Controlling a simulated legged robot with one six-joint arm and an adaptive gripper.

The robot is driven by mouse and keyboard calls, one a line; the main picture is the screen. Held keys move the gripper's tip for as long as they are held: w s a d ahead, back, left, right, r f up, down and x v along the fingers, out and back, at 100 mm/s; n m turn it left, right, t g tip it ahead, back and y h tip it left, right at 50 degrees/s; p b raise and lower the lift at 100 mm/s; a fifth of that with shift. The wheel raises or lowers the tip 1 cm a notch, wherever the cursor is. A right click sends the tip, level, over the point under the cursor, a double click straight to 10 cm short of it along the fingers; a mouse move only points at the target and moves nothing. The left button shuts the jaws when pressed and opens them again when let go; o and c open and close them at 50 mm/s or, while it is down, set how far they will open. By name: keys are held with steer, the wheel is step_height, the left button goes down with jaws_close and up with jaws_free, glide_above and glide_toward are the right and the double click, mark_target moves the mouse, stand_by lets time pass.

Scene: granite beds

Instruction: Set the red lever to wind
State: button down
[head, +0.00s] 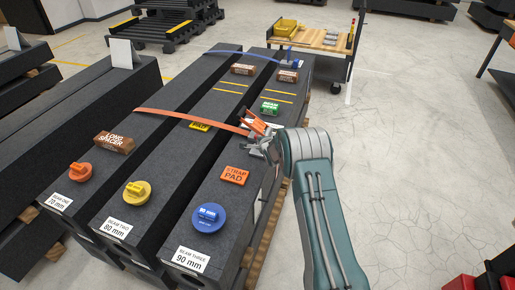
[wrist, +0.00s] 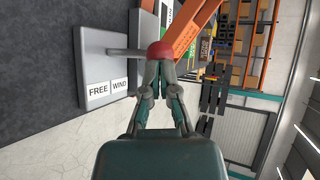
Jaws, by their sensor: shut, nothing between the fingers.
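The red lever's round red knob (wrist: 160,51) shows in the wrist view at the end of a grey shaft. The shaft runs left to a grey mount on the dark granite beam. A label plate (wrist: 109,90) reading FREE on the left and WIND on the right sits below the shaft. My gripper (wrist: 159,66) is shut and empty, with its fingertips at the knob's lower edge; I cannot tell whether they touch. In the head view my gripper (head: 264,146) is at the right edge of beam three, beside the orange strap's end; the lever is hard to make out there.
An orange strap (head: 186,118) crosses the beams, and a blue strap (head: 245,54) crosses farther back. An orange strap pad (head: 235,175) and blue knob (head: 209,217) sit on beam three. A wooden-topped cart (head: 311,39) stands behind.

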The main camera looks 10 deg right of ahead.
steer(key=shift+w+d, duration=0.3)
steer(key=shift+w, duration=0.05)
steer(key=shift+r, duration=0.1)
steer(key=shift+a+r, duration=0.15)
steer(key=shift+r, duration=0.65)
steer(key=shift+s, duration=0.1)
